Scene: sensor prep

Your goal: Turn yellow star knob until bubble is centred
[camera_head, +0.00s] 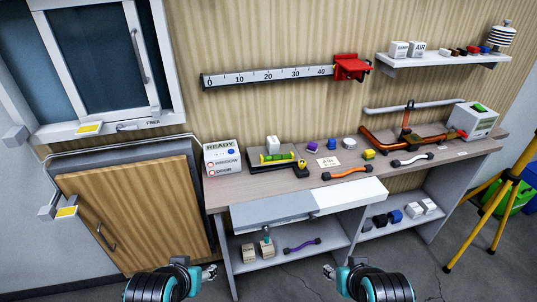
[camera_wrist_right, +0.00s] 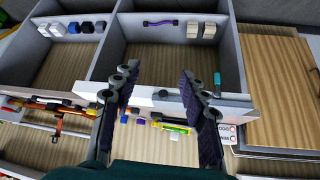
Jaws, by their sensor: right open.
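A level with a yellow-green vial (camera_head: 277,157) lies on a dark base on the workbench, left of the middle. A small yellow part (camera_head: 302,163) sits at its right end; it may be the star knob, but its shape is too small to tell. The bubble cannot be made out. The vial also shows in the right wrist view (camera_wrist_right: 173,127), beyond the fingers. My left gripper (camera_head: 210,272) is low in front of the bench, apart from everything; its jaws are unclear. My right gripper (camera_head: 328,272) is open and empty, well short of the level.
The workbench (camera_head: 230,191) has a white drawer front. A READY box (camera_head: 222,158) stands left of the level. Small blocks, orange and white handles and a copper pipe lie rightward. A yellow tripod (camera_head: 500,190) stands at far right, a wooden cabinet door (camera_head: 135,210) at left.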

